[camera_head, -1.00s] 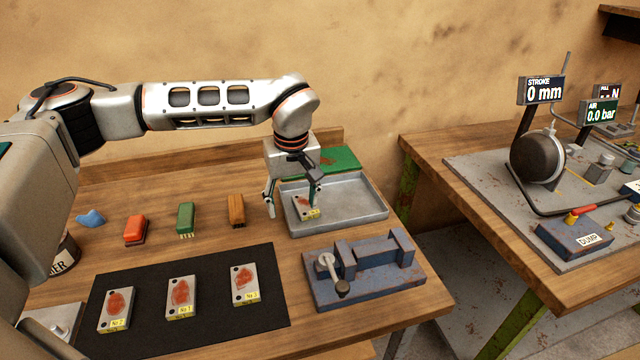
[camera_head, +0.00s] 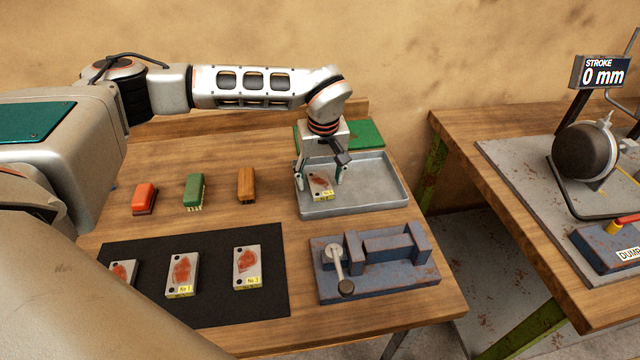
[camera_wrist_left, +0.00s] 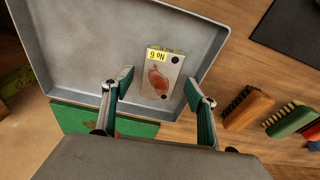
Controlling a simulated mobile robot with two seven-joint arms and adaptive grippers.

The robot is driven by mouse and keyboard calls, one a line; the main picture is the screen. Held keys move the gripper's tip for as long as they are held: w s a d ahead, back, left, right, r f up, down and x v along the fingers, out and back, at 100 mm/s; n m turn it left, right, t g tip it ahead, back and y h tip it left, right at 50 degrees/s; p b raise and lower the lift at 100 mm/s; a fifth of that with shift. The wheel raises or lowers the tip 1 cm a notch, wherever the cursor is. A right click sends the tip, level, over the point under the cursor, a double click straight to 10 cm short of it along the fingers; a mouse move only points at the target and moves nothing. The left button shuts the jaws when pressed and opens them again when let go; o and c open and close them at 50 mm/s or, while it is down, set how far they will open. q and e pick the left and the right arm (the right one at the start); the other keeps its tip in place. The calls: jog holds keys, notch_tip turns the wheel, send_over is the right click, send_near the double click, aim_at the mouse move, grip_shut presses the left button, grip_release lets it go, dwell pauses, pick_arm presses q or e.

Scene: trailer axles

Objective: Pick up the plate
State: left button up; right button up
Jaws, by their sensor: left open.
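A small light plate (camera_head: 322,188) with a rust-red patch and a yellow label lies in the left part of the grey metal tray (camera_head: 385,200). In the left wrist view the plate (camera_wrist_left: 163,76) shows its label reading No 6. My left gripper (camera_head: 320,176) is open above the tray's left part, its fingers on either side of the plate. In the left wrist view the left gripper (camera_wrist_left: 157,88) has one green-padded finger left of the plate and one right of it, with gaps showing. Whether the fingertips are level with the plate I cannot tell. My right gripper is not in view.
Several similar plates (camera_head: 182,274) lie on a black mat (camera_head: 215,315). Red (camera_head: 145,198), green (camera_head: 194,191) and wooden (camera_head: 246,185) brushes stand left of the tray. A blue clamp fixture (camera_head: 375,263) sits in front of it, a green pad (camera_head: 367,134) behind it.

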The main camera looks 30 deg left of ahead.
pick_arm(q)
jog(key=shift+f, duration=0.4)
grip_shut()
jog(key=shift+w+r, duration=0.1)
jog(key=shift+r, duration=0.15)
